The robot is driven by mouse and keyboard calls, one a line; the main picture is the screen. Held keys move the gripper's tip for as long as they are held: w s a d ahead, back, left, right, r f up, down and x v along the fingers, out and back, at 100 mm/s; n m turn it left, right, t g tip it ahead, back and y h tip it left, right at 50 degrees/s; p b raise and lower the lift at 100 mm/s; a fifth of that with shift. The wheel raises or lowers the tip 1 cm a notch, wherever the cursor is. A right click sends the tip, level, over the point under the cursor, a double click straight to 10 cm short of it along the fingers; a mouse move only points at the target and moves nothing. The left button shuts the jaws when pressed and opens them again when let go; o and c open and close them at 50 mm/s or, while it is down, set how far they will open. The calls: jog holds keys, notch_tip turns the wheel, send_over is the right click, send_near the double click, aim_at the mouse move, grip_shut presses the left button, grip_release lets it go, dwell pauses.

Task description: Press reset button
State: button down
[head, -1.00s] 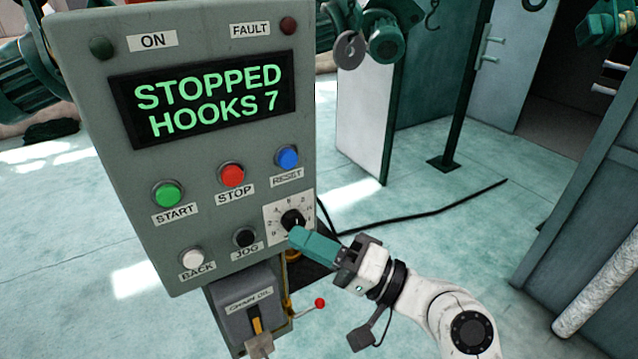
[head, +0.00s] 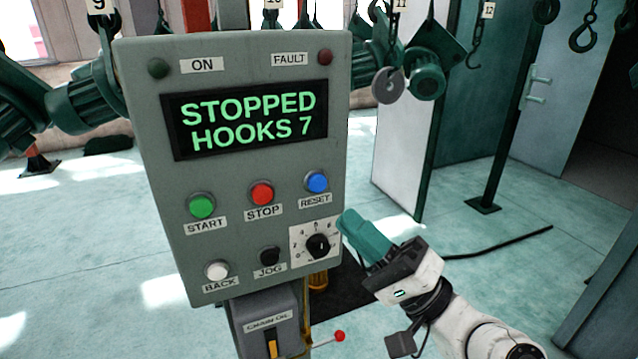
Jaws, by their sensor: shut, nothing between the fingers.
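The blue reset button (head: 317,181) sits at the right of the top button row on the grey control panel (head: 160,262), above a RESET label (head: 315,200). My gripper (head: 347,222) is shut and empty, with teal fingers. In the picture its tips are below and to the right of the blue button, beside the panel's right edge and the rotary dial (head: 318,245). The tips look apart from the button. Their exact distance from the panel is hard to tell. The display (head: 247,121) reads STOPPED HOOKS 7.
Close by are the red stop button (head: 262,194), green start button (head: 202,206), black jog knob (head: 270,256) and white back button (head: 217,270). A red-tipped lever (head: 339,336) sticks out below. A black cable (head: 500,243) lies on otherwise open floor at right.

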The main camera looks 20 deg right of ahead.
aim_at(317, 183)
jog(key=shift+w, duration=3.6)
jog(key=shift+w+b, duration=0.15)
jog(key=shift+b, duration=0.25)
jog(key=shift+w, duration=0.25)
jog(key=shift+w+b, duration=0.3)
jog(key=shift+w, duration=0.1)
jog(key=shift+s, duration=0.85)
